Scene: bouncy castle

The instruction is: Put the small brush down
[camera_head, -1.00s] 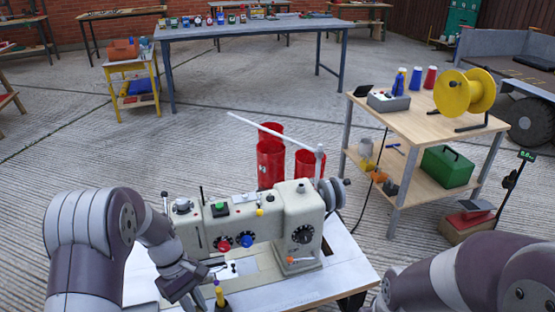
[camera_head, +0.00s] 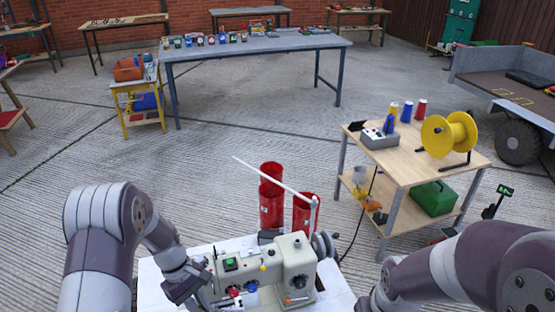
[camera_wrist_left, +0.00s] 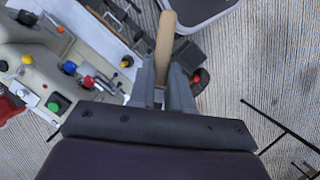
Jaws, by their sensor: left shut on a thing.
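The small brush shows in the left wrist view as a pale wooden handle (camera_wrist_left: 165,38) standing out beyond the fingers. Its other end and any bristles are hidden. My left gripper (camera_wrist_left: 165,82) is shut on this handle. In the head view my left gripper (camera_head: 186,286) is beside the left end of the cream sewing machine (camera_head: 285,268), and the brush cannot be made out there. My right arm comes in at the lower right, and its gripper is out of view.
The sewing machine stands on a white-topped table (camera_head: 150,282). Red cylinders (camera_head: 271,205) stand behind it. A wooden cart (camera_head: 405,160) at the right carries a yellow spool (camera_head: 436,137) and a green box (camera_head: 433,198). Concrete floor (camera_head: 150,160) beyond is open.

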